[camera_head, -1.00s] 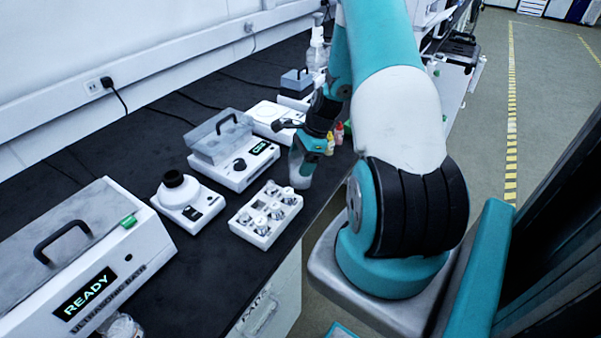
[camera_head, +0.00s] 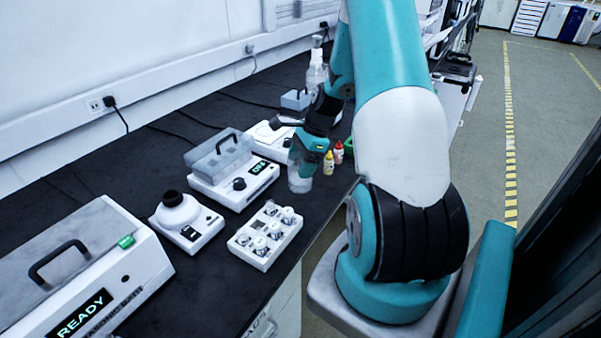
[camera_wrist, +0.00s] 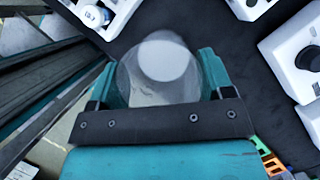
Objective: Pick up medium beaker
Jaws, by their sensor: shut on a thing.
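The medium beaker (camera_wrist: 160,68) is a clear glass vessel between the two teal fingers of my gripper in the wrist view. My gripper (camera_wrist: 158,80) is shut on it, with a finger against each side. In the head view the beaker (camera_head: 299,177) hangs under my gripper (camera_head: 303,158), near the front edge of the black bench. It looks upright. I cannot tell for sure whether its base is touching the bench top.
A white tray with several small glass vessels (camera_head: 243,240) stands left of the beaker. Yellow (camera_head: 328,163) and red-capped bottles (camera_head: 338,152) stand close on its right. A water bath (camera_head: 222,176), a white device with a black top (camera_head: 187,228) and an ultrasonic bath (camera_head: 130,278) line the bench.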

